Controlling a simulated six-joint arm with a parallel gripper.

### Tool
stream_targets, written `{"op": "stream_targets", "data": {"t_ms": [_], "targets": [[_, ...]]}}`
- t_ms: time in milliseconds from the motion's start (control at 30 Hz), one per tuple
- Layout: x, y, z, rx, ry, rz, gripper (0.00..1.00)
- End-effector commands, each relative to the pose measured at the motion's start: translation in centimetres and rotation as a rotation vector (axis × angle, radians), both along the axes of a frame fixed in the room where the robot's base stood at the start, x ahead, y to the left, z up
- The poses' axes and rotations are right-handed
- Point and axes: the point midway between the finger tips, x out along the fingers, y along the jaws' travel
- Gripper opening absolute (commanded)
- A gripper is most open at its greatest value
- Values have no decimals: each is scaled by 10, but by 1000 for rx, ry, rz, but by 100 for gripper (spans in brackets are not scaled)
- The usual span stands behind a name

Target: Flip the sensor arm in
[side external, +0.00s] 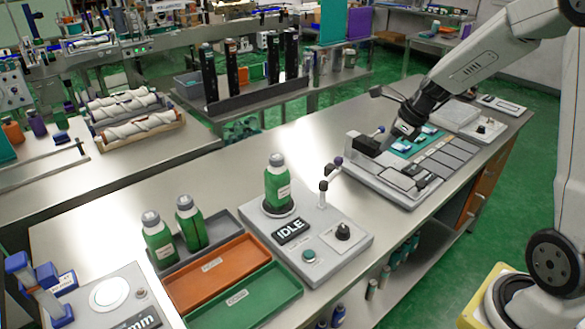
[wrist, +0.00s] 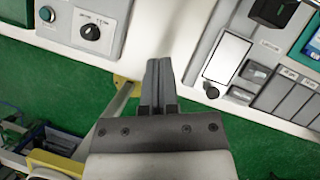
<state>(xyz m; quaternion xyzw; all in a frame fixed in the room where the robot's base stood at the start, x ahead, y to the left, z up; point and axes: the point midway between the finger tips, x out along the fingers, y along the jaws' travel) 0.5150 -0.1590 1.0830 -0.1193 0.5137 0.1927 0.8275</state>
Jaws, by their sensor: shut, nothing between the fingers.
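The sleeve applicator (side external: 335,262) is a light grey unit with an IDLE display, a green button and a black knob. A green bottle (side external: 278,183) with a grey cap stands upright on its round seat. The sensor arm (side external: 324,187) appears to be the small post with a purple-tipped lever at the unit's back right, apart from the bottle. The applicator's button-and-knob corner (wrist: 70,28) shows at upper left in the wrist view; the sensor arm is out of that view. My gripper (wrist: 158,64) is shut and empty, away from the applicator, near the station to its right in the side view.
A grey station with a teal panel and grey bins (side external: 447,160) lies under my arm. Orange (side external: 212,270) and green (side external: 245,298) trays sit left of the applicator, with two green bottles (side external: 190,222) behind. Bare bench lies around the applicator's back and right.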

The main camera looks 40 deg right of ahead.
Motion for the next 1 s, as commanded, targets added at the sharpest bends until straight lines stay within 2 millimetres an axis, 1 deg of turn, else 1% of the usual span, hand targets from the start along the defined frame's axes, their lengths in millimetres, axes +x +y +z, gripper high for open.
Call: {"op": "stream_targets", "data": {"t_ms": [267,800,1000], "targets": [[11,6,-25,1,3,2,0],[37,19,-84,1,3,1,0],[59,29,-78,-2,-2,4,0]]}}
